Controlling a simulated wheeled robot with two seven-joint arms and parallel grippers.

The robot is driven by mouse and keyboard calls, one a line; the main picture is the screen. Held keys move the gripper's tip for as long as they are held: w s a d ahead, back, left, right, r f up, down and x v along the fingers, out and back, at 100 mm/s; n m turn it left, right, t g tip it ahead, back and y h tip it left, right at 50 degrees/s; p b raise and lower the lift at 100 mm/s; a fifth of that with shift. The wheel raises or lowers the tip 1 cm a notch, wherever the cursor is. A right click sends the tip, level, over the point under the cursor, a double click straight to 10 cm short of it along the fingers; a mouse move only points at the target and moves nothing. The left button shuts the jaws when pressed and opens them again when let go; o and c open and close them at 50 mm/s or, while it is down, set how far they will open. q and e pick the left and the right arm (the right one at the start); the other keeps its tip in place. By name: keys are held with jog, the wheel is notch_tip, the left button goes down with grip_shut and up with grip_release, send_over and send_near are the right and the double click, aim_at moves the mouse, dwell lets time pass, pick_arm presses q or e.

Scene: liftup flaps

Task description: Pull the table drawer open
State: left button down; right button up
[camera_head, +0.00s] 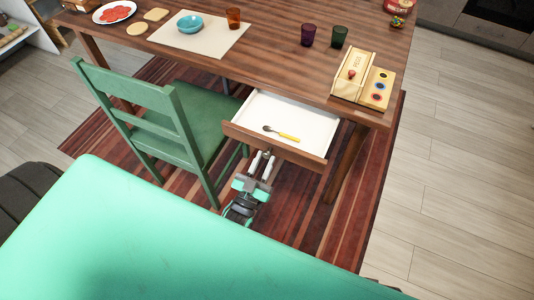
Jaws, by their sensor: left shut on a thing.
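The table drawer (303,117) stands pulled out from under the front edge of the wooden table (275,68). Its white inside is in view and holds a small spoon with a yellow handle (282,134). My left gripper (264,158) is at the middle of the drawer's wooden front, low on its outer face, shut on the drawer's handle, which is mostly hidden by the fingers. My right gripper is not in view.
A green chair (178,122) stands close to the drawer's left side. A table leg (346,163) is to the right. On the table are a placemat (211,46) with a blue bowl (190,23), cups (308,35) and a wooden box toy (357,80). Floor at the right is clear.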

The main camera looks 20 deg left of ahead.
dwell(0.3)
pick_arm(q)
jog(key=c, duration=1.1)
grip_release()
jog(key=shift+b+v, duration=0.75)
jog(key=shift+v, duration=6.2)
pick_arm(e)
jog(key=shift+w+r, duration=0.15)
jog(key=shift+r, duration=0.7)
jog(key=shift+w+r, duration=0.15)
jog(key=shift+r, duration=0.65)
pick_arm(q)
jog(key=shift+w+f, duration=0.1)
jog(key=shift+w, duration=0.05)
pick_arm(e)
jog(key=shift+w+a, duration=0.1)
